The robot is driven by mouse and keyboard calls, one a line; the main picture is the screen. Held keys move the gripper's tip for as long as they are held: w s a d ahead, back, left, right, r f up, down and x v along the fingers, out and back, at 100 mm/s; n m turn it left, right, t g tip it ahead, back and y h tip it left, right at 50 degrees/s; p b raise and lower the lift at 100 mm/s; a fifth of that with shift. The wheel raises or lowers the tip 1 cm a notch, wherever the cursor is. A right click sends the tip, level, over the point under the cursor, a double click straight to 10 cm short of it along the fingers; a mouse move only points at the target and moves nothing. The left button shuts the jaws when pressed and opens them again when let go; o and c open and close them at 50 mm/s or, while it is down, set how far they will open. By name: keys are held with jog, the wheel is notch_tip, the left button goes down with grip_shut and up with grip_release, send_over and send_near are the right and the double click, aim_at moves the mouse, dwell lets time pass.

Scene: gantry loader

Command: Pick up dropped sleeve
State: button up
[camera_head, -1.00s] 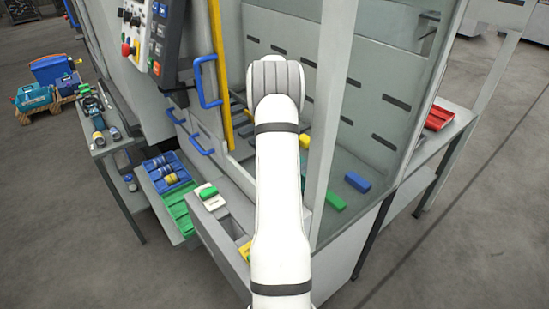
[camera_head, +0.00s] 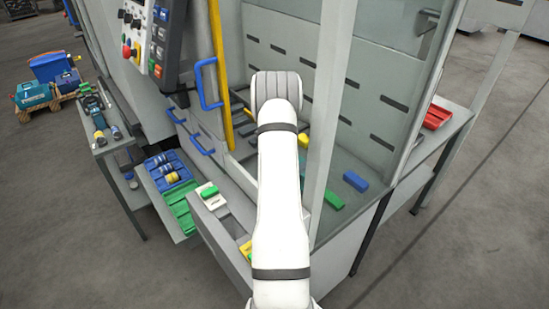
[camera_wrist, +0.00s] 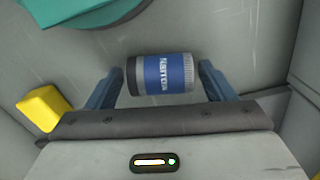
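In the wrist view a cylindrical sleeve (camera_wrist: 168,74) with a blue lettered label, a dark left end and a grey ribbed right end lies on its side on a grey surface. My gripper (camera_wrist: 160,69) is open, with one blue finger to the left of the sleeve and one to the right. A gap shows between each finger and the sleeve's ends, so it is not gripped. In the head view my arm hides the gripper, and I cannot make out the sleeve there.
A yellow block (camera_wrist: 43,107) lies left of the left finger, and a teal object (camera_wrist: 85,12) is at the top left. Grey walls stand close on both sides. In the head view, blue (camera_head: 355,181) and green (camera_head: 333,199) blocks lie inside the machine enclosure.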

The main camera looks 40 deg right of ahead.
jog(key=c, duration=1)
